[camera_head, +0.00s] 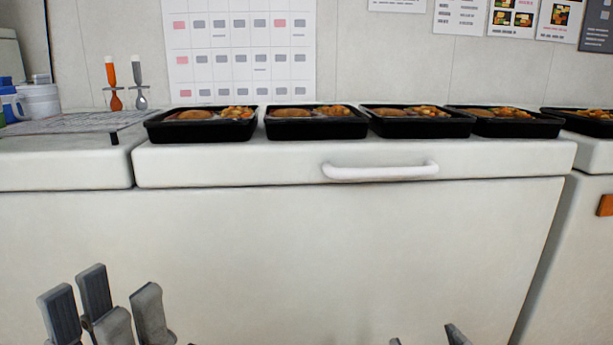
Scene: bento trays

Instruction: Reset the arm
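My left gripper (105,300) is at the lower left of the head view, in front of and below the counter top. Its grey fingers point up and stand apart with nothing between them. My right gripper (428,337) shows only as small tips at the bottom edge, right of the middle. The tips are apart and no object shows between them; the rest is cut off by the frame. Both grippers are clear of the trays.
A row of black bento trays with food, among them the leftmost tray (201,135), stands along the white chest freezer (230,165) with a handle (380,172). A wire rack (75,122) and two upright utensils (114,85) are at the left. Space before the freezer front is free.

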